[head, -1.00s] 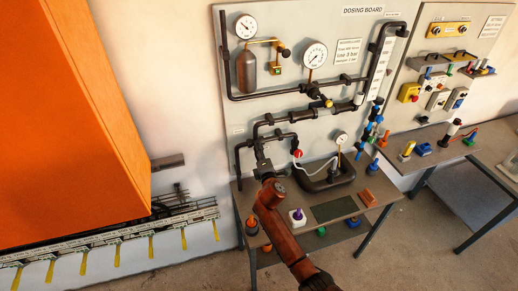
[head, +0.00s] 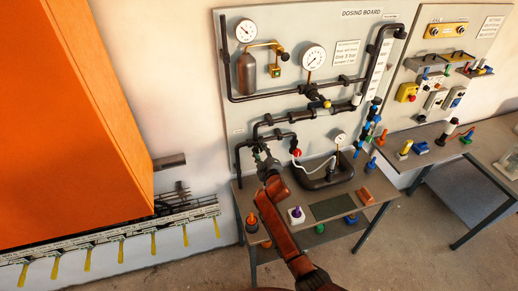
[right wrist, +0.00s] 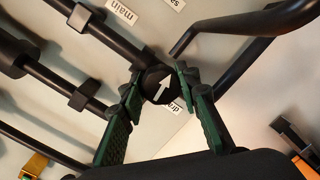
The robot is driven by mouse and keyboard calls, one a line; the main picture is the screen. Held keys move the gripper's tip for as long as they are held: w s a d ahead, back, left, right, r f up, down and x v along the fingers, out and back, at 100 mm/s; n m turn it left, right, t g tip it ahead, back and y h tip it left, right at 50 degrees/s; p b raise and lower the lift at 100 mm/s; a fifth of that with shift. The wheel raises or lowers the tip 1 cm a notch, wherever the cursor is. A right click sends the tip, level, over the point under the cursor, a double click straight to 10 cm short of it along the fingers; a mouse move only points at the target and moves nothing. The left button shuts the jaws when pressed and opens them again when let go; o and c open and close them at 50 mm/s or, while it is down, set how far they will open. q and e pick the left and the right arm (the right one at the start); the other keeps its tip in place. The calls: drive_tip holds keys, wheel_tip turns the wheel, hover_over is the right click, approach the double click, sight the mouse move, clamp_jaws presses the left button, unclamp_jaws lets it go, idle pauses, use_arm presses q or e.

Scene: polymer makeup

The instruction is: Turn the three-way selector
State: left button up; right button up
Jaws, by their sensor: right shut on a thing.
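The three-way selector is a black round knob (right wrist: 152,88) with a white arrow, in the middle of the right wrist view. Its arrow points up and slightly right in that view. Labels "main" (right wrist: 122,11) and one partly hidden, starting "dra" (right wrist: 175,107), stand around it, with a third cut off at the top. My right gripper (right wrist: 160,78) has its green fingers on either side of the knob, shut on it. In the head view my right gripper (head: 262,158) is at the lower left pipes of the dosing board; the knob is hidden there. My left gripper is not in view.
Black pipes (right wrist: 60,85) run close beside the fingers. The dosing board (head: 290,25) carries gauges, a red-knobbed valve (head: 297,153) and a white hose. The bench below holds a purple-topped piece (head: 296,212) and an orange block (head: 366,196). An orange cabinet (head: 60,120) stands left.

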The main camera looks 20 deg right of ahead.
drive_tip(key=shift+f+m, duration=0.2)
drive_tip(key=shift+m, duration=0.3)
drive_tip(key=o, duration=1.2)
drive_tip(key=shift+r, duration=0.15)
drive_tip(key=shift+c, duration=0.2)
drive_tip(key=shift+s, duration=0.1)
drive_tip(key=s+r, duration=0.1)
drive_tip(key=s, duration=1)
drive_tip(key=shift+s+d+r, duration=0.15)
drive_tip(key=shift+s+r, duration=0.1)
drive_tip(key=shift+s, duration=0.15)
